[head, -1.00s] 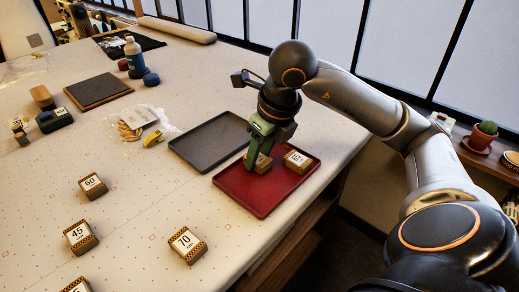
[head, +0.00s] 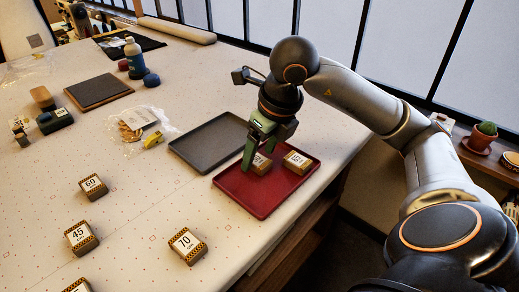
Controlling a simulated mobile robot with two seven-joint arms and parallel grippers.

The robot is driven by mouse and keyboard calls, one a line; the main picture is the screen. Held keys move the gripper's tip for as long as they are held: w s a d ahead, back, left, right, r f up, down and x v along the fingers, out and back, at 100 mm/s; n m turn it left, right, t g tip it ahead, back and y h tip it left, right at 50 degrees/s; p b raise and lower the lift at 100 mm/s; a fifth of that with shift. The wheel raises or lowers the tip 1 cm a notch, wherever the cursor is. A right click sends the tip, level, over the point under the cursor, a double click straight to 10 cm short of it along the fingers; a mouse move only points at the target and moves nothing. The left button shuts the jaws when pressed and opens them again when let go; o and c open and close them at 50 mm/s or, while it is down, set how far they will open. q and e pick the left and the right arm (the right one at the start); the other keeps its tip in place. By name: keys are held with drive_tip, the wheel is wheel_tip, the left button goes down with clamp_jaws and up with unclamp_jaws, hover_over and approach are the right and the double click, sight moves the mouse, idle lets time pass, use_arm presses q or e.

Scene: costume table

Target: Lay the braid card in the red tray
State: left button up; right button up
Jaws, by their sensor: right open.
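The red tray (head: 262,204) lies near the table's right edge. Two small brown blocks with white number labels sit in it: a left block (head: 262,165) and a right block (head: 298,162). My right gripper (head: 259,156) is open, its fingers pointing down at the left block and partly hiding it. I cannot tell whether the fingers touch it. Which block is the braid card cannot be read from the labels. My left gripper is not in view.
A dark grey tray (head: 190,160) lies left of the red one. Similar blocks marked 60 (head: 93,187), 45 (head: 81,238) and 70 (head: 187,245) stand on the table (head: 130,215). A clear bag (head: 140,124) and a yellow item (head: 154,139) lie farther back.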

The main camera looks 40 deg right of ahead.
sight(271, 175)
use_arm(q)
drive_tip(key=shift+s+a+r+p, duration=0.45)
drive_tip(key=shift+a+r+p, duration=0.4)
drive_tip(key=shift+p, duration=1)
use_arm(e)
drive_tip(key=v, duration=1.1)
